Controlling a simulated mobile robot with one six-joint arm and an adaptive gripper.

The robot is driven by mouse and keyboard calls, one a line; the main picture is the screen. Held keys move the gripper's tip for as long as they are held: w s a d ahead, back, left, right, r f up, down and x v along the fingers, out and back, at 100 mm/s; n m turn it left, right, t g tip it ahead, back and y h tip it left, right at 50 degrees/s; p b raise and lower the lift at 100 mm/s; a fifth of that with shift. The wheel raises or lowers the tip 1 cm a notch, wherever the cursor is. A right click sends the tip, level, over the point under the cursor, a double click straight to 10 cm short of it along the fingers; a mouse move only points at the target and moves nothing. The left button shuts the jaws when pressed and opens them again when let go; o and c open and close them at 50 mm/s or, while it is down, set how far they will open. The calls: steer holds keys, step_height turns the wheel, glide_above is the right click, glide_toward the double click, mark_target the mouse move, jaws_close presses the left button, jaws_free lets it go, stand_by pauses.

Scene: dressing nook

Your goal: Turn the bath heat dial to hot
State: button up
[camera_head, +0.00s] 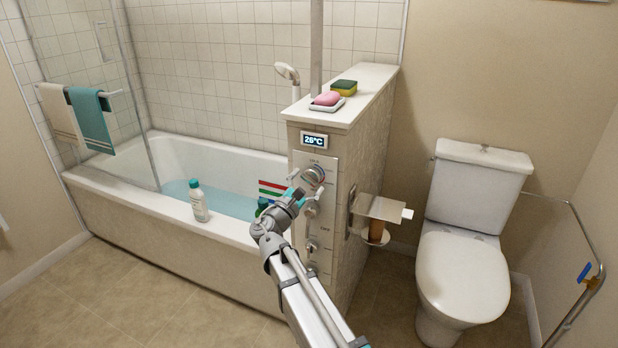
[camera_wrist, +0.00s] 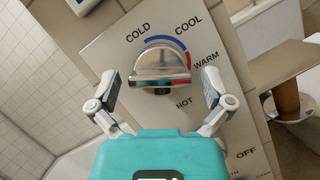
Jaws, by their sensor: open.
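The bath heat dial (camera_head: 313,174) is a round chrome knob high on the control panel at the end of the low wall. In the wrist view the dial (camera_wrist: 160,66) has a raised bar across it. COLD, COOL, WARM and HOT labels stand around it, with a blue-to-red arc. I cannot tell which label it points to. My gripper (camera_head: 305,185) is in front of the panel. In the wrist view my gripper (camera_wrist: 162,86) is open, one finger on either side of the dial, with visible gaps and no clear contact.
A display (camera_head: 314,140) above the dial reads 26°C. More knobs (camera_head: 312,247) sit lower on the panel. A paper holder (camera_head: 380,208) juts out to the right, near the toilet (camera_head: 462,265). The bathtub (camera_head: 150,205) has a bottle (camera_head: 199,202) on its rim.

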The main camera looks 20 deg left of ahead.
steer(key=shift+w, duration=0.2)
steer(key=c, duration=1)
steer(key=shift+c, duration=0.2)
